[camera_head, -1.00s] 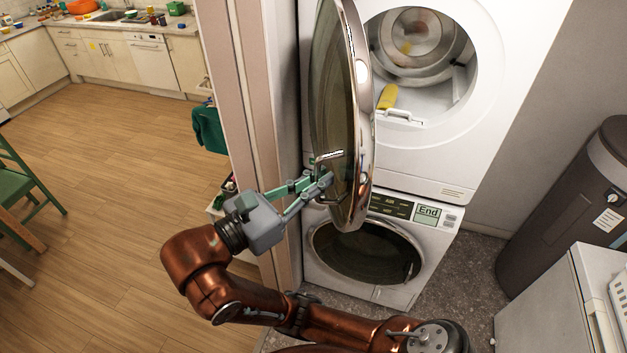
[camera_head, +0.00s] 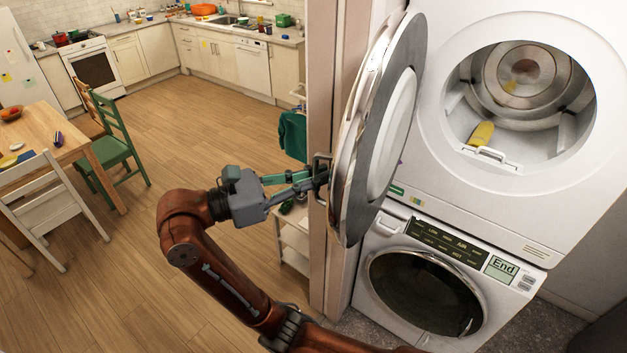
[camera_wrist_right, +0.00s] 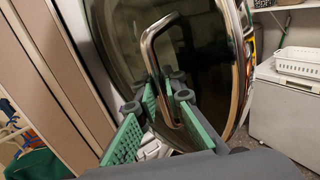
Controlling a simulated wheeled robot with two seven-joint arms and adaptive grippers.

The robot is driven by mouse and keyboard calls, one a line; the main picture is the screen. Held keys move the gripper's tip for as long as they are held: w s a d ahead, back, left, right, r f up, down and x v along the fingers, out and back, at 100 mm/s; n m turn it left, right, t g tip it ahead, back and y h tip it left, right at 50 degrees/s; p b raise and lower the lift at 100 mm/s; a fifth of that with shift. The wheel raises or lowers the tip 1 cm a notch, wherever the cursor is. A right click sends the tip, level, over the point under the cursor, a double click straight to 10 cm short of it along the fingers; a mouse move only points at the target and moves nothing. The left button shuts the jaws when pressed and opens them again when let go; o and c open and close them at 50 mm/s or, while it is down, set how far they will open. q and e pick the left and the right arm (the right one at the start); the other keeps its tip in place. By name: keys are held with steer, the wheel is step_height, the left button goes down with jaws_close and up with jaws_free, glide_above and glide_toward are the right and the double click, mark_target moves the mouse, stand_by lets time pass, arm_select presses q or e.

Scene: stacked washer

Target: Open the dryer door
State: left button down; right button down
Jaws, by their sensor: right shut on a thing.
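The dryer (camera_head: 540,190) is the upper machine, at the right in the head view. Its round door (camera_head: 378,135) is swung wide open to the left, so the drum (camera_head: 525,85) shows. A yellow item (camera_head: 482,133) lies just inside the opening. My right gripper (camera_head: 318,178) is shut on the door handle (camera_head: 322,168) at the door's outer face. In the wrist view the green-padded fingers (camera_wrist_right: 165,105) are on both sides of the metal handle (camera_wrist_right: 150,45), in front of the dark door glass. My left gripper is not in view.
The washer (camera_head: 430,290) with its door shut stands below the dryer. A door frame (camera_head: 325,100) is close behind the gripper and dryer door. A small white shelf (camera_head: 292,240) stands beyond it. Wooden floor (camera_head: 190,130) is clear at the left; chairs (camera_head: 115,150) stand farther off.

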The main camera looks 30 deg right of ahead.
steer(key=c, duration=2.3)
jaws_free()
steer(key=shift+a, duration=0.1)
steer(key=shift+c, duration=0.2)
steer(key=shift+a, duration=0.2)
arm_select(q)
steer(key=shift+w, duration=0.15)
arm_select(e)
steer(key=a, duration=0.7)
steer(key=shift+w+a, duration=0.2)
